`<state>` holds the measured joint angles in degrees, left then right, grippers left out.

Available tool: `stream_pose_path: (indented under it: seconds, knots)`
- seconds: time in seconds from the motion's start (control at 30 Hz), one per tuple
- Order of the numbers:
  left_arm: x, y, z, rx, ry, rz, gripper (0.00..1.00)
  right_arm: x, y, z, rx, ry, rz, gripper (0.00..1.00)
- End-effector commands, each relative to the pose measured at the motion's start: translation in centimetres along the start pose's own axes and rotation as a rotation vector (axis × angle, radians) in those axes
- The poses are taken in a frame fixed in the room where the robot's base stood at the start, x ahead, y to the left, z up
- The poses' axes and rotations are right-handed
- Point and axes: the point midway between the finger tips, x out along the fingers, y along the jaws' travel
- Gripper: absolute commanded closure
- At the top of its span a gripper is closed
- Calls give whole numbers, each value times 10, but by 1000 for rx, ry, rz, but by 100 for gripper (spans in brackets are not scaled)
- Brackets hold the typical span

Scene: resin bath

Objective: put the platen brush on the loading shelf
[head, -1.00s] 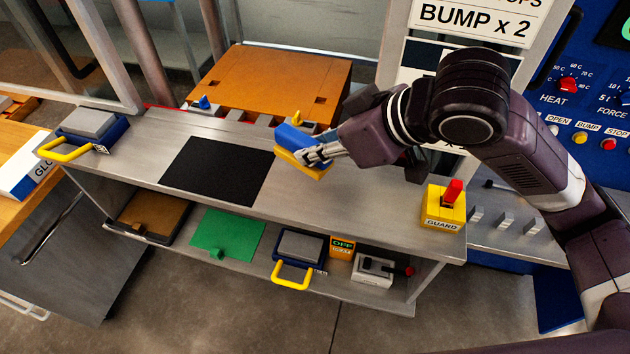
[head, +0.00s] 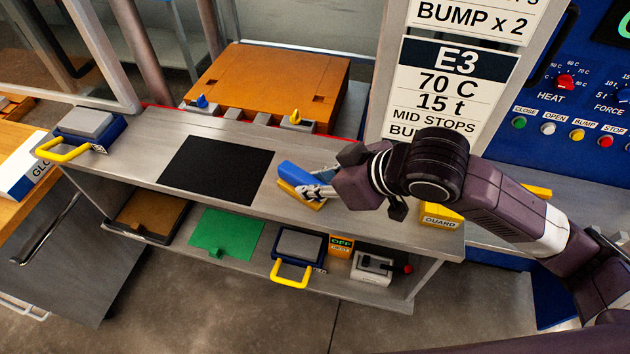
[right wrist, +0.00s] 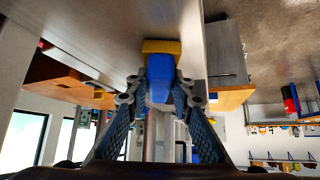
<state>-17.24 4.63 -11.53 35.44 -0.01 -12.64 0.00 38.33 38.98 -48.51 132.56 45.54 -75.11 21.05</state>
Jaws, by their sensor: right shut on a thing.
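The platen brush (head: 296,174) has a blue back and a yellow lower side. My right gripper (head: 318,191) is shut on it. The brush is over the right half of the grey metal loading shelf (head: 235,133), just right of the black mat. It is low over the surface; I cannot tell whether it touches. In the right wrist view the blue and yellow brush (right wrist: 160,78) sits between the two fingertips of the right gripper (right wrist: 158,92). My left gripper is not in view.
The black mat (head: 217,171) lies left of the brush. A blue block with a yellow handle (head: 87,126) stands at the shelf's left end. A yellow guard box (head: 440,217) is at the right, partly behind my arm. The lower shelf holds several items, including a green plate (head: 224,232).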

Motion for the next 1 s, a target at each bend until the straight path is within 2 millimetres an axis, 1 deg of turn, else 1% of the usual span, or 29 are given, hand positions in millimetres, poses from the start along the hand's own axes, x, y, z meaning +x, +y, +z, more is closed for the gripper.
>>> stream_pose_path:
  seconds: [0.07,0.1,0.23,0.53,0.67,0.77,0.9,1.0]
  knots:
    - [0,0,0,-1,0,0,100,2,0,2,0,0,0,100]
    - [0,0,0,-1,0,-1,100,2,0,2,0,0,0,76]
    - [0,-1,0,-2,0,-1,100,2,0,2,1,-1,0,62]
    - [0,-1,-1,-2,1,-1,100,1,0,0,0,0,0,62]
    - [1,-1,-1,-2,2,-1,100,-9,1,0,1,-1,2,62]
    - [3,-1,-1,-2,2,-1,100,-27,1,0,-1,1,4,62]
    - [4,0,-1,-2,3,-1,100,-61,2,0,-2,1,6,62]
    - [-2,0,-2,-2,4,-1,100,-88,2,-2,-1,0,6,62]
